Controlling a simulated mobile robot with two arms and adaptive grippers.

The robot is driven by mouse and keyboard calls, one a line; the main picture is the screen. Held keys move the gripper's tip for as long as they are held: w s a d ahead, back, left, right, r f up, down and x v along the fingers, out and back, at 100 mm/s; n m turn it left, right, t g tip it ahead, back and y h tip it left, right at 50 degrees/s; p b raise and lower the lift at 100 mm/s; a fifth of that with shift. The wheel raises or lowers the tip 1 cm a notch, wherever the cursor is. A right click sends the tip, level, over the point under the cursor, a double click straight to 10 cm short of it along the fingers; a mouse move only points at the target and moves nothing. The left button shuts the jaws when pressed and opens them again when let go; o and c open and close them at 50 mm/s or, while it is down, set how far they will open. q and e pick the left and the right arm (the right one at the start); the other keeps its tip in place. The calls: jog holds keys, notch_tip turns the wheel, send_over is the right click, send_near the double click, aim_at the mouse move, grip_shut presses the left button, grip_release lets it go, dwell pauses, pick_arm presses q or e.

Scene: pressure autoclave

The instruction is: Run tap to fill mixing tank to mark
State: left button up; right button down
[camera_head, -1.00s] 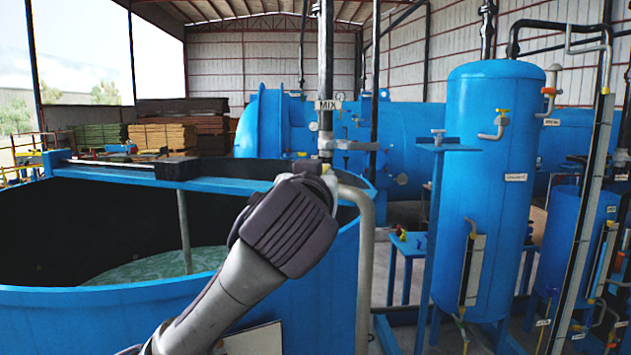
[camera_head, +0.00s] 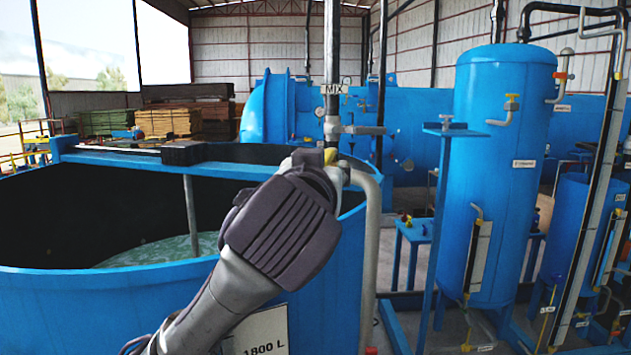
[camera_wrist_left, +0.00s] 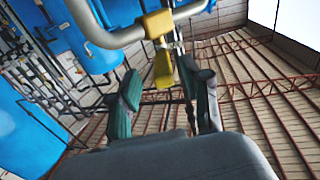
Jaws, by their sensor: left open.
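The blue open-topped mixing tank (camera_head: 120,281) fills the left of the head view, with greenish liquid (camera_head: 160,250) low inside. A pipe labelled MIX (camera_head: 332,89) stands at its right rim. A tap with a yellow handle (camera_head: 331,155) is on this pipe. My left gripper (camera_wrist_left: 163,98) is open at the tap. In the left wrist view its green fingertips stand on either side of the yellow handle (camera_wrist_left: 163,68), which hangs under a grey curved pipe. I cannot tell whether they touch it. In the head view my gripper's body hides its fingers. My right gripper is not in view.
An 1800 L plate (camera_head: 262,335) is on the tank's front, partly behind my arm. A grey pipe (camera_head: 369,250) bends down outside the tank, close right of my gripper. A tall blue cylinder (camera_head: 497,190) and a small blue stand (camera_head: 414,232) are farther right.

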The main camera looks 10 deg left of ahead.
pick_arm(q)
jog(key=s, duration=0.7)
jog(key=shift+s, duration=0.15)
dwell(2.2)
